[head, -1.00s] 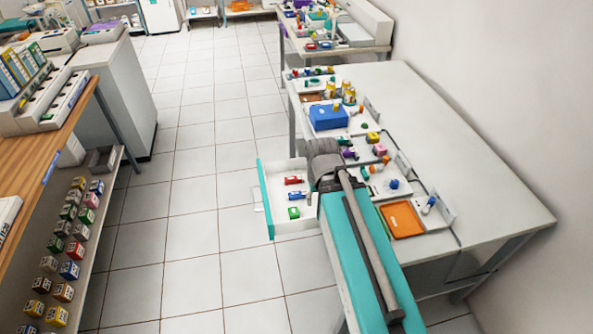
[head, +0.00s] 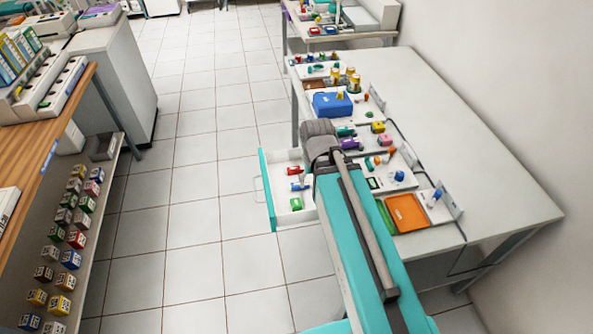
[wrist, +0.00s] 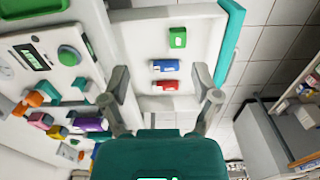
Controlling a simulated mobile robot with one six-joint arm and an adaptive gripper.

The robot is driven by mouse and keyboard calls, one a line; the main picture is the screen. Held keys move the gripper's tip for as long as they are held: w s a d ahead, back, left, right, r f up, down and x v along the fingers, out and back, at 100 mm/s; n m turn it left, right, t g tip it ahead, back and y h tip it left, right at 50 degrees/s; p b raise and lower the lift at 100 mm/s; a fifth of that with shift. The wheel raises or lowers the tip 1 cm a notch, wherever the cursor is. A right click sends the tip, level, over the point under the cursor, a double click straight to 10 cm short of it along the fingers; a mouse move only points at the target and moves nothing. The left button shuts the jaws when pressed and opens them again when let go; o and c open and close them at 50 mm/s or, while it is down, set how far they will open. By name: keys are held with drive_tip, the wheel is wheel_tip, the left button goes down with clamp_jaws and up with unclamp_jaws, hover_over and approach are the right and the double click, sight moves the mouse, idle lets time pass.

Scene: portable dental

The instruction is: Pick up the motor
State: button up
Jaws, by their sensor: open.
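I cannot tell which small part is the motor. An open white drawer (head: 287,211) with a teal front holds a red part (head: 294,170), a blue part (head: 299,187) and a green part (head: 296,204).
The white table (head: 460,150) beside the drawer carries a blue box (head: 332,105), an orange tray (head: 407,213) and several small coloured parts. A wooden-topped bench (head: 50,135) with boxes on a lower shelf stands left. The tiled floor between is clear.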

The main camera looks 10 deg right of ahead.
drive_tip(key=w+f+m+b, duration=0.4)
drive_tip(key=w+m, duration=0.4)
drive_tip(key=w, duration=0.3)
drive_tip(key=m+b, duration=0.3)
drive_tip(key=m, duration=0.7)
hover_over(300, 167)
drive_tip(key=shift+s+f, duration=0.1)
drive_tip(key=shift+f, duration=1.5)
drive_tip(key=shift+f, duration=0.15)
wheel_tip(300, 167, down, 8)
drive_tip(key=b, duration=0.8)
drive_tip(key=shift+f+b, duration=0.2)
drive_tip(key=shift+b, duration=0.15)
drive_tip(key=shift+d+f+b, duration=0.1)
drive_tip(key=shift+f+b, duration=2.5)
clamp_jaws()
